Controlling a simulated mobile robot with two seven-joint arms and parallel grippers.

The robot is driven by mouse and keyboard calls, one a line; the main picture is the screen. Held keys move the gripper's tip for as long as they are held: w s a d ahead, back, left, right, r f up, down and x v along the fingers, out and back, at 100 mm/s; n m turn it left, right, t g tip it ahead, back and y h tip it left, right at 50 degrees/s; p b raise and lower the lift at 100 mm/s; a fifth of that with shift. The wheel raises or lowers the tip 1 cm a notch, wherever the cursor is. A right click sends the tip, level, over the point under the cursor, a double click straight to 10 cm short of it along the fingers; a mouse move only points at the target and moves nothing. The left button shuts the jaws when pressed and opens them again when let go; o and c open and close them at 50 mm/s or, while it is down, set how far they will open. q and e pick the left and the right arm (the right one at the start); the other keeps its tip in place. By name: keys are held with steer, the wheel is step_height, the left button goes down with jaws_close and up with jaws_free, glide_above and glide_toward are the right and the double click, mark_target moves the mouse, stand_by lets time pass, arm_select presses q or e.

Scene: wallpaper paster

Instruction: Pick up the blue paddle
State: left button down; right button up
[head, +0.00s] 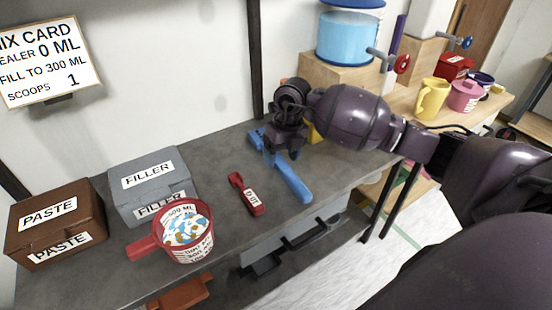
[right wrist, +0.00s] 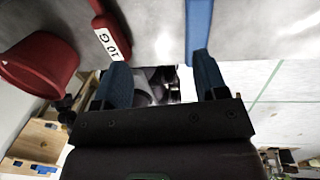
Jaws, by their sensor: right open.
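The blue paddle (head: 292,183) lies on the grey workbench, its near end bare and its middle partly hidden behind my right gripper (head: 283,147). My right gripper is open above the paddle's far half. In the right wrist view, the paddle (right wrist: 198,25) runs up from beside the right-hand fingertip of my gripper (right wrist: 160,68). The space between the fingers shows no held object. I cannot tell whether a finger touches the paddle. My left gripper is not in view.
A red scoop (head: 248,195) lies left of the paddle, with a red measuring cup (head: 195,250) of speckled contents farther left. Grey filler (head: 150,185) and brown paste (head: 55,222) boxes stand at the left. Bare bench (head: 225,150) lies between the filler box and paddle.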

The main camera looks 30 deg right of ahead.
steer(key=shift+h, duration=0.9)
steer(key=d+f, duration=0.3)
steer(key=shift+w+d+b, duration=0.1)
steer(key=shift+w+b, duration=0.25)
steer(key=shift+f, duration=0.75)
steer(key=f, duration=0.4)
steer(key=shift+s+d+f+b, duration=0.1)
steer(key=shift+s+d+b, duration=0.1)
steer(key=shift+s+b, duration=0.15)
steer(key=shift+w+f, duration=0.1)
steer(key=shift+f, duration=0.15)
steer(key=c, duration=0.8)
steer(key=shift+r, duration=0.1)
steer(key=shift+c, duration=1.1)
step_height(320, 180, up, 12)
steer(key=p, duration=0.2)
step_height(320, 180, up, 8)
glide_above(292, 176)
steer(key=shift+w, duration=0.1)
